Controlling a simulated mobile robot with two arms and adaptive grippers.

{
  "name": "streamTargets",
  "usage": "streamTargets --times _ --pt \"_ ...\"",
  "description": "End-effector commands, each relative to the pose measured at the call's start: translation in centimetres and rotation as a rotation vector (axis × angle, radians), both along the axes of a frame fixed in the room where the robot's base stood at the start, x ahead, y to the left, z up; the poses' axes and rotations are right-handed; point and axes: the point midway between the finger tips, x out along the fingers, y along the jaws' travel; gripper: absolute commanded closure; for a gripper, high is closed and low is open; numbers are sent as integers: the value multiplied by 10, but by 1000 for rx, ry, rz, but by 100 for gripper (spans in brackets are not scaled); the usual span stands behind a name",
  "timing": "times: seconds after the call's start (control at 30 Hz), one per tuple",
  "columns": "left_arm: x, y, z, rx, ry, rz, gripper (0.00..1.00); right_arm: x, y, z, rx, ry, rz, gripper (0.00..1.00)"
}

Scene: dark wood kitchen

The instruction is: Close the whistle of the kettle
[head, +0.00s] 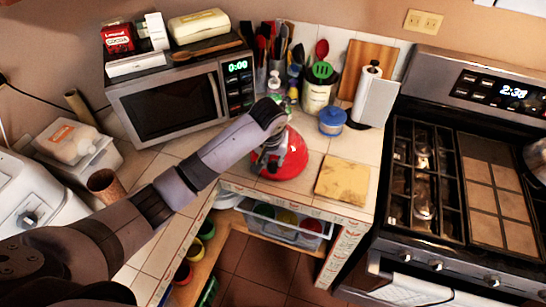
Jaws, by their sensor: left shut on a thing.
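The red kettle (291,162) stands on the tiled counter near its corner, in front of the utensils. My left arm reaches across from the lower left. My left gripper (266,158) is at the kettle's left and upper side and is shut on part of it. The wrist and gripper cover the kettle's top left. The whistle cannot be made out, so I cannot tell whether it is open or shut. My right gripper is not in view.
A microwave (170,103) stands behind my arm. A blue jar (332,121), a utensil crock (317,94) and a paper towel roll (366,95) stand behind the kettle. A yellowish board (343,179) lies right of it. The stove (455,190) is farther right.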

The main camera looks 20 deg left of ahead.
Motion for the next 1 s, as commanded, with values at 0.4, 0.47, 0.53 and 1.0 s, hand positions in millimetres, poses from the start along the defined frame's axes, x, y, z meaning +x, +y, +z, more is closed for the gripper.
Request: streamTargets --times 0.4,0.47,0.53,1.0 --pt "-14 -3 -8 51 -391 -2 100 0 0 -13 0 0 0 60" --pt "-15 -3 -10 58 -443 0 100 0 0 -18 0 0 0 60" --pt "-16 -3 -12 65 -502 1 100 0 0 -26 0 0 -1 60" --pt "-20 -3 -14 103 -754 3 100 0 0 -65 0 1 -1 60"
